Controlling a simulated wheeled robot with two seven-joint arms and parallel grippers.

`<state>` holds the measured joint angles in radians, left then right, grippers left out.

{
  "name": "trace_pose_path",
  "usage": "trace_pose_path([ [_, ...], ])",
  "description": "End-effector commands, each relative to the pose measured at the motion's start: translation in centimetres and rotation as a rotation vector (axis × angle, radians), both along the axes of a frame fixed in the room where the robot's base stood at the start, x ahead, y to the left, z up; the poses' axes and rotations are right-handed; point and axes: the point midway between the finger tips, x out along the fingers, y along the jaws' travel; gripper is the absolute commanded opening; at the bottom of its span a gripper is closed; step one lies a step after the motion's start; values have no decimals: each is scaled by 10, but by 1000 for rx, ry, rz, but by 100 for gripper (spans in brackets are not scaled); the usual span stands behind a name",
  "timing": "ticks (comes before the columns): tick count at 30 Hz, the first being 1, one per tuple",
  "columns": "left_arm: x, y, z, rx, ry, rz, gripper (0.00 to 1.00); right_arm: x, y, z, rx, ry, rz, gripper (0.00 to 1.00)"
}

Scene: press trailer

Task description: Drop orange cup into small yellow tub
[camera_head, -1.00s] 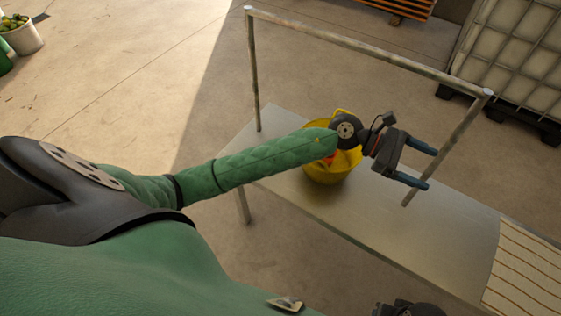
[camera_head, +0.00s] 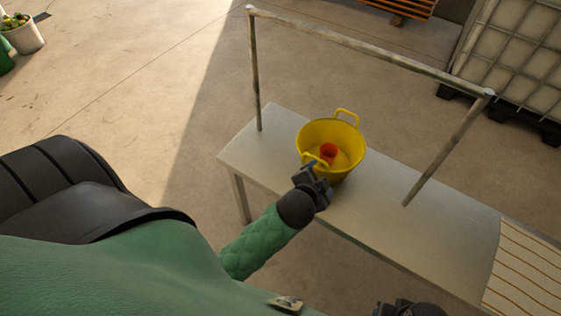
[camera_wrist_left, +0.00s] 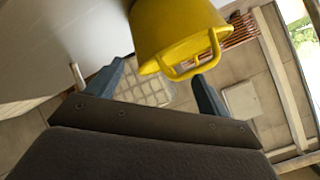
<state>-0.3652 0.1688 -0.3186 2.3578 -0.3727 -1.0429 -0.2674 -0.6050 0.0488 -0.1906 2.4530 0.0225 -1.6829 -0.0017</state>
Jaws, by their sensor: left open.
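The small yellow tub (camera_head: 349,166) stands upright on the metal table, with a handle on its far side and one on its near side. The orange cup (camera_head: 328,152) is inside the tub. My left gripper (camera_head: 315,172) is at the tub's near handle, and the arm hides part of that side. In the left wrist view the tub (camera_wrist_left: 178,32) is ahead, and its handle hangs between the two spread fingers (camera_wrist_left: 165,85). The left gripper is open with nothing clamped. A dark part at the bottom edge of the head view may be my right gripper; its fingers are not visible.
The metal table (camera_head: 400,225) is bare to the right of the tub. A striped cloth (camera_head: 525,270) lies at the right end. A caged white tank (camera_head: 515,65) stands behind.

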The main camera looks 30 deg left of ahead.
Motion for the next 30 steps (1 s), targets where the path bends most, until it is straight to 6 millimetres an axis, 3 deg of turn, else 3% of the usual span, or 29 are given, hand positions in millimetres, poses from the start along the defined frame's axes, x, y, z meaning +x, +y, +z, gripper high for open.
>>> trace_pose_path([
  [3, -59, 6, -42, -156, 257, 118, 80, 0, 0, 0, 0, 0, 0, 36],
  [6, -113, 5, -68, -274, 473, 213, 80, 0, 0, 0, 0, 0, 0, 36],
  [9, -160, 3, -82, -354, 651, 286, 80, 0, 0, 0, 0, 0, 0, 36],
  [12, -192, 0, -87, -403, 769, 333, 80, -1, 0, 0, 1, 1, -1, 36],
  [17, -213, -3, -90, -432, 848, 363, 80, -1, 0, 0, 1, 2, -1, 36],
  [30, -213, -3, -90, -431, 849, 363, 80, -1, 1, 0, 1, 2, -1, 36],
])
